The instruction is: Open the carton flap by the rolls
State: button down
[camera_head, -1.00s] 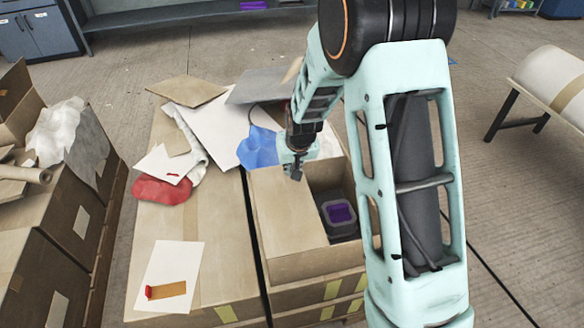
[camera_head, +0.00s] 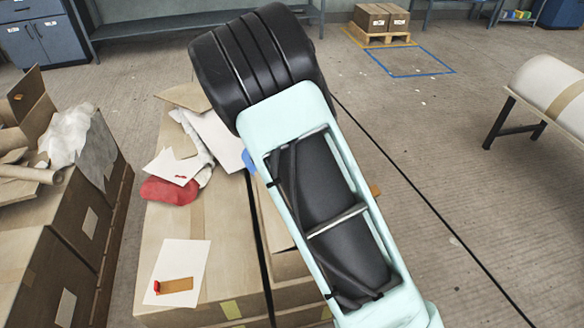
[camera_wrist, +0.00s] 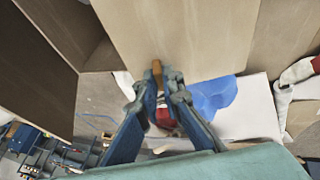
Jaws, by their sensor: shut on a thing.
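The carton (camera_head: 288,266) stands in the middle of the head view, mostly hidden behind my own arm. Its opening and flap cannot be made out there. In the wrist view a broad tan cardboard panel, which looks like the carton flap (camera_wrist: 185,35), fills the top middle. My gripper (camera_wrist: 158,78) is at the lower edge of this panel, with its fingers closed around a small brown piece there. In the head view my gripper is hidden behind the arm.
A neighbouring closed carton (camera_head: 225,265) carries a white sheet (camera_head: 180,262) and a red cloth (camera_head: 169,191). A blue cloth (camera_wrist: 213,95) lies near my gripper. More cartons stand left. A large white roll (camera_head: 553,82) rests on a stand at right.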

jog(key=h, duration=0.1)
jog(key=a+r+h, duration=0.2)
jog(key=shift+s+a+r+n+t, duration=0.2)
jog(key=shift+s+n+t, duration=0.05)
jog(key=shift+n+t, duration=0.05)
jog(key=s+a+r+n+t+h+b, duration=0.1)
jog(key=a+r+h, duration=0.1)
jog(key=a, duration=0.3)
jog(key=shift+a+r+h, duration=0.25)
jog(key=shift+r+h, duration=0.15)
jog(key=shift+h, duration=0.4)
jog(key=shift+s+a, duration=0.1)
jog(key=c, duration=2.1)
grip_release()
jog(key=v, duration=1.2)
jog(key=shift+s+f, duration=0.1)
jog(key=shift+f, duration=0.05)
